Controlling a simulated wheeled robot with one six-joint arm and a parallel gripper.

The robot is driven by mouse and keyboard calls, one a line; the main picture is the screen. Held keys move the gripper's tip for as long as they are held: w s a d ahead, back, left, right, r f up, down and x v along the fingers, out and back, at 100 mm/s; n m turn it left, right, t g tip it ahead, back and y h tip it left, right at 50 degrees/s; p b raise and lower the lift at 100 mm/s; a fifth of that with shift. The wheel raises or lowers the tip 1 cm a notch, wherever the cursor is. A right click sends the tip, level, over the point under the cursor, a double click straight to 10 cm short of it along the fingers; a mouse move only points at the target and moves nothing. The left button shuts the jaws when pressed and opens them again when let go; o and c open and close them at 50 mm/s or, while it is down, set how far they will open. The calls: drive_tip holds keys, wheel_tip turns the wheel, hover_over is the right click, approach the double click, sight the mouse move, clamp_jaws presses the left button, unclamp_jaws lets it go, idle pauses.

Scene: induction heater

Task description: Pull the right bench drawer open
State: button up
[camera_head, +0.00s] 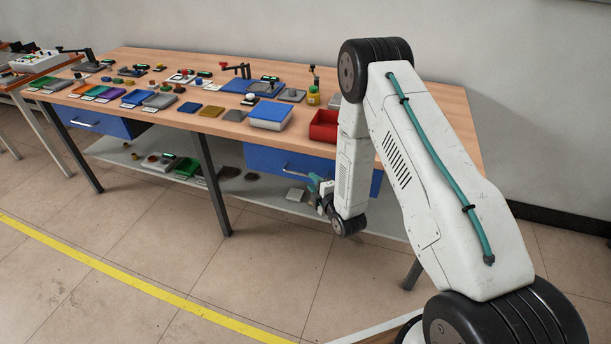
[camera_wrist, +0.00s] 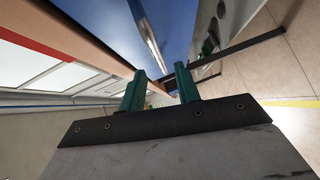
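The right bench drawer (camera_head: 262,158) is blue and sits under the right part of the wooden bench. It looks shut, with its right part behind my arm. Its silver bar handle (camera_head: 292,169) shows just left of my gripper (camera_head: 317,184). In the wrist view, the blue drawer front (camera_wrist: 200,22) fills the top middle, and the handle (camera_wrist: 148,34) runs down towards the gap between the teal fingers. My gripper (camera_wrist: 161,72) is open, with its fingers apart. The handle's lower end appears close to the fingertips; I cannot tell whether they touch it.
The bench top (camera_head: 205,135) holds many small parts, a blue box (camera_head: 270,115) and a red bin (camera_head: 324,126). A second blue drawer (camera_head: 95,122) is at the left. A low shelf (camera_head: 250,190) and a dark bench leg (camera_head: 215,190) are below. The floor in front is clear.

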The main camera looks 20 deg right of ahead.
sight(306, 175)
drive_tip(key=x, duration=0.6)
clamp_jaws()
